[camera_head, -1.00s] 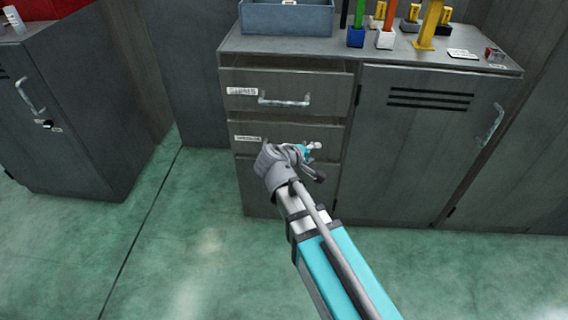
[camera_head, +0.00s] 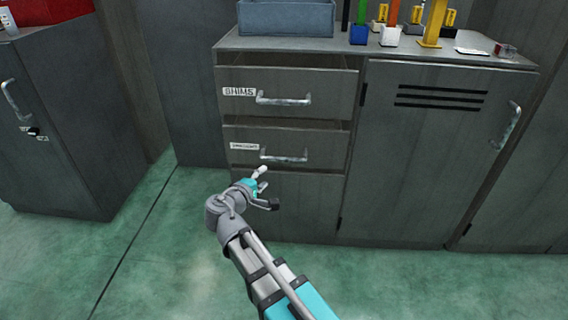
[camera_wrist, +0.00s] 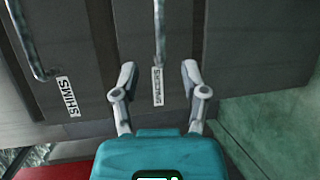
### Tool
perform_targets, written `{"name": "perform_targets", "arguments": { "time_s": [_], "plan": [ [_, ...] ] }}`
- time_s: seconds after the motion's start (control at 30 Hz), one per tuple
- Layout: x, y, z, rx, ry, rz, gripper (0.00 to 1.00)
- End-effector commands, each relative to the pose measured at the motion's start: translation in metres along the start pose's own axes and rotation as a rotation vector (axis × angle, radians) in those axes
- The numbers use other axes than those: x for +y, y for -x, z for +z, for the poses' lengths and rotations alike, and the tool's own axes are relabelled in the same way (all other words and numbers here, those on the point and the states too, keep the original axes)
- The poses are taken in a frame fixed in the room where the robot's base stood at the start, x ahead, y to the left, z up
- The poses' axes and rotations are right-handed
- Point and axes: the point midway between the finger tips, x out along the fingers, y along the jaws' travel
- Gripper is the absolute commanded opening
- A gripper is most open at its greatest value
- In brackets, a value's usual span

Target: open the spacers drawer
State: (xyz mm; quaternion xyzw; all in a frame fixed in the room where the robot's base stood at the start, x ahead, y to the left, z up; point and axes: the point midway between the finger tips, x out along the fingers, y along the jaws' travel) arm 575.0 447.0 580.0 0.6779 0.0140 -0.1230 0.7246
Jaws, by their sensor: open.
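The spacers drawer (camera_head: 300,146) is the second drawer front of the grey cabinet, under the shims drawer. Its metal bar handle (camera_head: 284,157) is uncovered, and a dark gap shows above its front. The small label is hard to read here, but the wrist view shows the spacers label (camera_wrist: 158,87) and handle (camera_wrist: 160,35). My gripper (camera_head: 266,180) is open and empty, below and left of the handle in the head view. In the wrist view, my gripper (camera_wrist: 160,75) has its fingers spread, with the handle ahead of them in line with the gap between them.
The shims drawer (camera_head: 320,88) above has its own handle (camera_head: 283,99) and a dark gap over its front. A cabinet door (camera_head: 425,160) stands at right, another cabinet (camera_head: 75,130) at left. A blue-grey bin (camera_head: 286,18) sits on top. The green floor (camera_head: 170,240) is clear.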

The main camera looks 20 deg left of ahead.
Motion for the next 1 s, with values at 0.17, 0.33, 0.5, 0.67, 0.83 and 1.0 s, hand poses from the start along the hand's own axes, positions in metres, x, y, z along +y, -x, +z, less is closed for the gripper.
{"name": "perform_targets", "arguments": {
  "time_s": [0.17,0.33,0.5,0.67,0.83,1.0],
  "plan": [
    [0.001,0.000,0.000,0.000,0.000,0.000,0.57],
    [0.000,-0.001,0.000,-0.001,0.000,-0.001,0.57],
    [0.000,-0.009,0.000,-0.002,-0.001,-0.001,0.57],
    [0.000,-0.024,-0.001,-0.002,-0.001,-0.001,0.57],
    [-0.001,-0.047,-0.001,-0.002,-0.001,-0.001,0.57],
    [-0.001,-0.073,-0.001,-0.002,0.000,-0.001,0.57]
  ]
}}
